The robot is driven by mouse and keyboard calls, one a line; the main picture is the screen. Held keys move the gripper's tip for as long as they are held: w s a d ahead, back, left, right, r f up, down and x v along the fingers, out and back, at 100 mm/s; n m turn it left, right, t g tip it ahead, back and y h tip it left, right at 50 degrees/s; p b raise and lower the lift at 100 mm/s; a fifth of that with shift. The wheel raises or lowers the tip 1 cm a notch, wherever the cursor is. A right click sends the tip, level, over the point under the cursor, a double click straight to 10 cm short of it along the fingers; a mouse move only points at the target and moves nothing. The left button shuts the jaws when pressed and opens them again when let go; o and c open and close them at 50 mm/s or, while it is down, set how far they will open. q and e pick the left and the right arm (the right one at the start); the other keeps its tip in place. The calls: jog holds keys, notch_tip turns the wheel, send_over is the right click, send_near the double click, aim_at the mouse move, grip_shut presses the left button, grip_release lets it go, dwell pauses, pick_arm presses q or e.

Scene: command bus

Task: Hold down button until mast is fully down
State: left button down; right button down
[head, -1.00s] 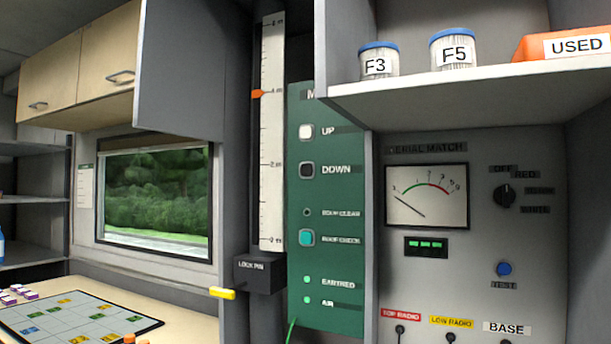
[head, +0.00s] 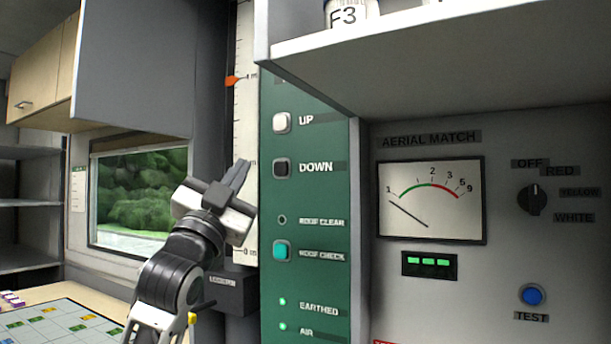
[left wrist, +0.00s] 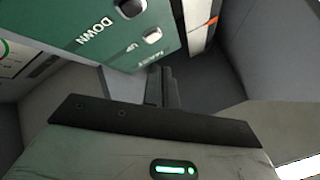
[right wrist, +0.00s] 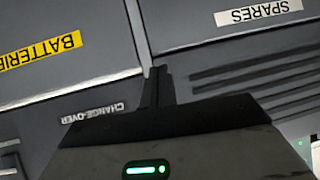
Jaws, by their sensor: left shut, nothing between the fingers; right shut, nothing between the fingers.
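The green mast panel (head: 305,225) carries a white UP button (head: 282,122) and, below it, a black DOWN button (head: 282,168). DOWN also shows at the top of the left wrist view (left wrist: 130,7). The orange pointer (head: 235,81) on the white mast scale (head: 245,125) stands close to the 4 m mark. My left gripper (head: 242,168) is shut and empty, its tips left of DOWN in the head view and apparently clear of the panel. My right gripper (right wrist: 158,72) is shut and empty, seen only in the right wrist view.
A grey shelf (head: 430,70) juts out right of the panel, above the aerial match meter (head: 430,200). The lock pin box (head: 232,290) is behind my left arm. Grey fronts labelled BATTERIES (right wrist: 40,52) and SPARES (right wrist: 258,12) face my right gripper.

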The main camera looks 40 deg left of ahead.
aim_at(281, 168)
pick_arm(q)
jog(key=w, duration=0.2)
jog(key=w+p, duration=0.1)
jog(key=w, duration=0.2)
jog(key=w+a+p, duration=0.1)
jog(key=w, duration=0.2)
jog(key=shift+r, duration=0.25)
pick_arm(e)
jog(key=shift+s+d+r, duration=0.2)
jog(key=shift+s+r, duration=0.15)
jog(key=shift+s, duration=0.2)
pick_arm(q)
jog(key=shift+s, duration=0.1)
pick_arm(e)
jog(key=shift+s+d, duration=0.1)
jog(key=shift+s, duration=0.1)
dwell(0.6)
jog(key=shift+w+r, duration=0.1)
jog(key=shift+w, duration=0.15)
dwell(0.5)
pick_arm(q)
jog(key=shift+w+p, duration=0.2)
jog(key=shift+p, duration=0.1)
pick_arm(e)
jog(key=shift+r, duration=0.15)
